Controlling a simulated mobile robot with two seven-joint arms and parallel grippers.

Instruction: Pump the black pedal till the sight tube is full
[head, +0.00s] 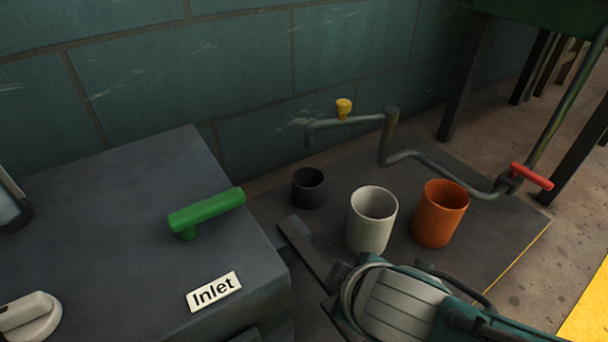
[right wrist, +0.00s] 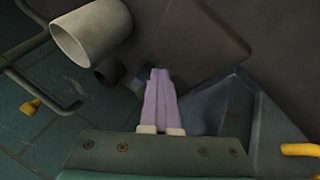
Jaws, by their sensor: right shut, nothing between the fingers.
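My right gripper (head: 289,228) reaches in from the bottom right, its narrow fingers low beside the grey cabinet's right side. In the right wrist view the pale purple fingers (right wrist: 159,76) are shut together with nothing between them. A small dark blue-grey block, perhaps the pedal (head: 303,231), shows at the fingertips; it also shows in the right wrist view (right wrist: 139,82). I cannot tell whether the fingers touch it. A clear tube in a dark base, possibly the sight tube (head: 8,208), is cut off at the left edge; its level cannot be read. My left gripper is out of view.
A black cup (head: 308,190), white cup (head: 370,225) and orange cup (head: 438,215) stand right. A bent pipe (head: 435,168) runs behind them.

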